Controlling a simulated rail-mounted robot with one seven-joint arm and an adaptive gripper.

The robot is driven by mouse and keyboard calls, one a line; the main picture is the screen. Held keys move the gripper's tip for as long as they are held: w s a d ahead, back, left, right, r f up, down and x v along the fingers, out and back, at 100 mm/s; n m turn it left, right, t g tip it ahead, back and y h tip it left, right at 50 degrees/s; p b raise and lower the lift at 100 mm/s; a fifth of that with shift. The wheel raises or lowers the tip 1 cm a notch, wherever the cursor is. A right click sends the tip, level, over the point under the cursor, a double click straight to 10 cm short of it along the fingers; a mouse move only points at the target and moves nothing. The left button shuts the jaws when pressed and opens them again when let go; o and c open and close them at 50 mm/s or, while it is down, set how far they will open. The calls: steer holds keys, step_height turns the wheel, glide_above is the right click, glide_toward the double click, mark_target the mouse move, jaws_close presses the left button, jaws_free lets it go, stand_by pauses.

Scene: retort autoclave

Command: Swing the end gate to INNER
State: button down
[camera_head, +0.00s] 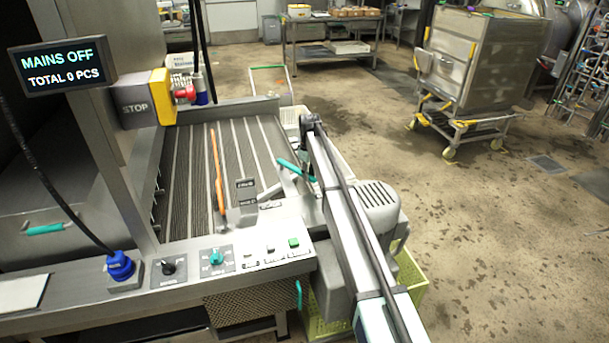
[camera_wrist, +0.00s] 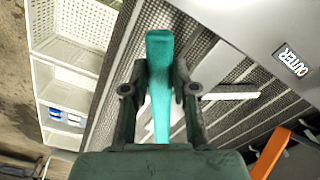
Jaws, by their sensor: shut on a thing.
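A teal handle (camera_wrist: 160,75) stands between the two fingers of my gripper (camera_wrist: 156,92) in the wrist view, and the fingers are closed on its sides. In the head view the teal handle (camera_head: 294,169) shows at the right edge of the slatted conveyor bed, beside my gripper (camera_head: 303,182), which is partly hidden by my arm. A pale bar (camera_wrist: 230,96) runs right from behind the fingers in the wrist view; I cannot tell how it joins the handle. A grey plate reading OUTER (camera_wrist: 292,62) is at upper right there. Two small label plates (camera_head: 246,190) stand near the bed's front end.
An orange bar (camera_head: 216,170) lies lengthwise over the conveyor bed (camera_head: 190,180). A control panel (camera_head: 220,262) with knobs and buttons runs along the front. The display (camera_head: 62,64) reads MAINS OFF. A pale crate (camera_wrist: 85,25) lies beyond the bed. The floor (camera_head: 480,220) at right is open.

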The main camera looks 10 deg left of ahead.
steer(key=shift+w, duration=0.15)
steer(key=c, duration=0.9)
jaws_free()
steer(key=shift+d, duration=0.1)
steer(key=shift+r, duration=0.1)
step_height(320, 180, up, 12)
steer(key=shift+f, duration=0.1)
steer(key=shift+d, duration=0.1)
